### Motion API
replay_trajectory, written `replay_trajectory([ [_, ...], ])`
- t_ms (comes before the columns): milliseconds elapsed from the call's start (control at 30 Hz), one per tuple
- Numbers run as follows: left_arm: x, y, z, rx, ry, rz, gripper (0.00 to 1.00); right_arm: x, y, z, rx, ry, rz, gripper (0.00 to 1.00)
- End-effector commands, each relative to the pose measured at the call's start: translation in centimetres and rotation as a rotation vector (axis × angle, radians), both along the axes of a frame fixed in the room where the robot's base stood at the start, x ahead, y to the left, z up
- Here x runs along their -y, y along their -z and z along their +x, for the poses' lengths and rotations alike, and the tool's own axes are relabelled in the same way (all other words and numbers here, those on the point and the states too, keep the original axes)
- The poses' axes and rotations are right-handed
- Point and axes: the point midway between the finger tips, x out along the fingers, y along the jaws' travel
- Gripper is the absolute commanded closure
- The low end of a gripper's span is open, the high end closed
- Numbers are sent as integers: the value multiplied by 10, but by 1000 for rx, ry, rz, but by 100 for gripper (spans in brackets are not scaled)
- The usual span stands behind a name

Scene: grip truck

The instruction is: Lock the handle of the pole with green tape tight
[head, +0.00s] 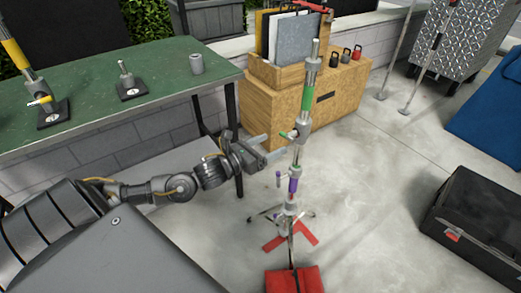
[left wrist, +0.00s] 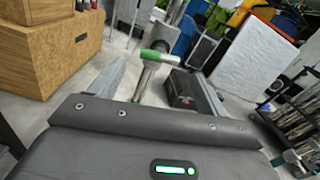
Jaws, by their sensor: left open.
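The pole with green tape (head: 306,98) stands upright on a floor stand in the head view, with purple tape lower down. A small handle with a green end (head: 284,134) sticks out left from the clamp below the green tape. My left gripper (head: 268,148) is open just left of the pole, near this handle and apart from the pole. In the left wrist view the green-taped pole (left wrist: 155,56) shows beyond the space between the open fingers (left wrist: 152,88). Nothing shows between the fingers. My right gripper is not in view.
A green table (head: 90,113) with smaller stands stands at left. A wooden cabinet (head: 345,100) is behind the pole. A red sandbag (head: 293,280) lies at the stand's base. A black case (head: 470,225) is at right. Open floor lies between the pole and the case.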

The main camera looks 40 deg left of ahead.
Motion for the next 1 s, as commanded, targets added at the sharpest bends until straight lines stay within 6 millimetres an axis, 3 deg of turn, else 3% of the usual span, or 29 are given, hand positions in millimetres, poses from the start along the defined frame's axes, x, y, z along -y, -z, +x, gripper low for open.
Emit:
replay_trajectory([
  [100,-6,1,-18,-3,1,1,24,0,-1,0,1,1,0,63],
  [300,-11,0,-33,0,1,0,24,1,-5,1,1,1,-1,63],
  [1000,-12,0,-35,-13,0,-37,24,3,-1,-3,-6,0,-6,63],
])
